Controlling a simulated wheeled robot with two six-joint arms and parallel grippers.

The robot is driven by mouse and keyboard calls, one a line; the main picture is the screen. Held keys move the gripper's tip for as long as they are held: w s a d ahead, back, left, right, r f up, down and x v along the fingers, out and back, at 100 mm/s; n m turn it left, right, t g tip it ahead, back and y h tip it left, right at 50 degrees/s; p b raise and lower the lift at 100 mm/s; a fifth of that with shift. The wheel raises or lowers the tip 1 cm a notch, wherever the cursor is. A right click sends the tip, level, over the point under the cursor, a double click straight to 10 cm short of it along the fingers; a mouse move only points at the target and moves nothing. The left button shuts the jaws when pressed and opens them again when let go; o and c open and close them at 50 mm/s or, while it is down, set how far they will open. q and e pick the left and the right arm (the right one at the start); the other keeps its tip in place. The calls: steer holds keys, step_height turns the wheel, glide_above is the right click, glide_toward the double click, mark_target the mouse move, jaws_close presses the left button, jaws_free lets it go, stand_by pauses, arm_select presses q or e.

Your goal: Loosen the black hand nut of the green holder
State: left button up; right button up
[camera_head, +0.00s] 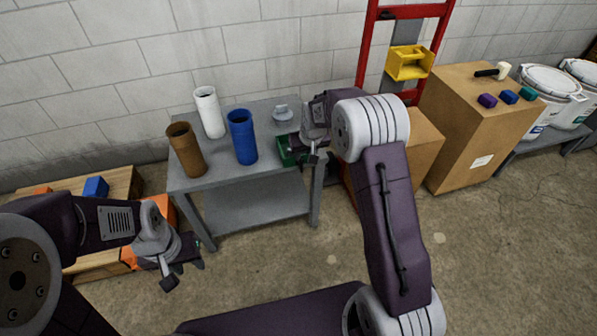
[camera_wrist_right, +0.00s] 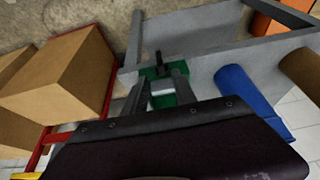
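The green holder (camera_head: 286,153) is at the right end of the grey table, partly hidden by my right gripper (camera_head: 304,147). In the right wrist view the green holder (camera_wrist_right: 150,74) lies just beyond the fingertips, with a small black part (camera_wrist_right: 158,60), likely the hand nut, standing on it. My right gripper's two fingers (camera_wrist_right: 155,88) are apart, with part of the holder and a pale grey patch showing between them. I cannot tell whether they touch the nut. My left gripper (camera_head: 181,268) hangs in front of the table's left side, empty, its fingers apart.
On the grey table (camera_head: 245,179) stand a brown tube (camera_head: 187,152), a white tube (camera_head: 209,112), a blue tube (camera_head: 242,138) and a grey fitting (camera_head: 283,113). A red hand truck (camera_head: 366,42) and cardboard boxes (camera_head: 472,130) stand to the right.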

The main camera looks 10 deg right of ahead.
mark_target(302, 162)
steer(key=b+x, duration=0.3)
steer(key=x, duration=0.6)
steer(key=shift+f, duration=0.1)
jaws_close()
